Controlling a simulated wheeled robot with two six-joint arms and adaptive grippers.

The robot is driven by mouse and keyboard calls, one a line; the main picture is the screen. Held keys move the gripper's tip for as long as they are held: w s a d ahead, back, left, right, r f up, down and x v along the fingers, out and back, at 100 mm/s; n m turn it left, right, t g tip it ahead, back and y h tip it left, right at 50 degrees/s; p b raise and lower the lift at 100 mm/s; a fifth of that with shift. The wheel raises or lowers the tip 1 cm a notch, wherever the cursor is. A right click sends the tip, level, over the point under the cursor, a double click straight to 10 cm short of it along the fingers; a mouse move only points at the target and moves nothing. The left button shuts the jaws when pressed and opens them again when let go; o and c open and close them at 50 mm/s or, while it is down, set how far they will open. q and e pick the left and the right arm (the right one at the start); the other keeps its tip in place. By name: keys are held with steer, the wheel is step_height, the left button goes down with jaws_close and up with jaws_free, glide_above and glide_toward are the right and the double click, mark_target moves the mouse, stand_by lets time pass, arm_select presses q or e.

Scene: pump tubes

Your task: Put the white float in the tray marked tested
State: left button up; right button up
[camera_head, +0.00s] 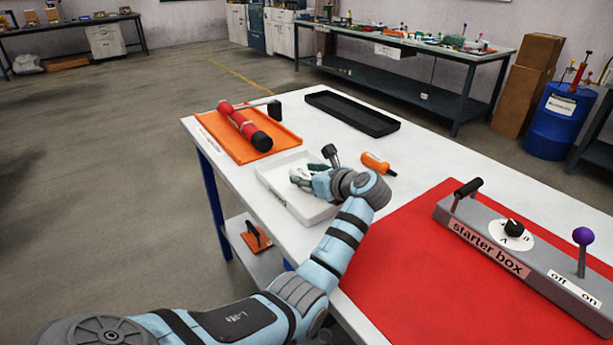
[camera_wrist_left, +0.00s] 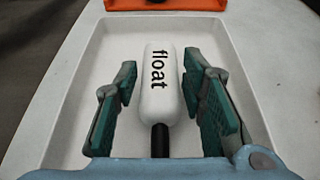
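The white float (camera_wrist_left: 160,85), a rounded cylinder with the word "float" and a dark stem at its near end, is inside a white tray (camera_wrist_left: 66,95). In the wrist view my left gripper (camera_wrist_left: 162,78) is open, with one green-padded finger on each side of the float. A gap shows between the float and each finger. In the head view the left gripper (camera_head: 304,178) is down at the white tray (camera_head: 318,216), and the float is largely hidden there. The tray's front label is too small to read. My right gripper is not in view.
An orange tray (camera_head: 285,137) with a red and black pump (camera_head: 243,125) lies beyond the white tray. An empty black tray (camera_head: 352,113) is at the back. An orange-handled tool (camera_head: 375,162) lies nearby.

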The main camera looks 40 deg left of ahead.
arm_select(q)
steer(key=shift+o, duration=0.5)
steer(key=shift+r, duration=0.1)
steer(key=shift+d+r+p, duration=0.15)
steer(key=shift+r+p, duration=0.1)
steer(key=shift+p, duration=0.05)
steer(key=p+v, duration=0.2)
steer(key=v, duration=0.9)
steer(key=shift+s+d+r, duration=0.1)
steer(key=shift+d, duration=0.25)
steer(key=shift+a, duration=0.1)
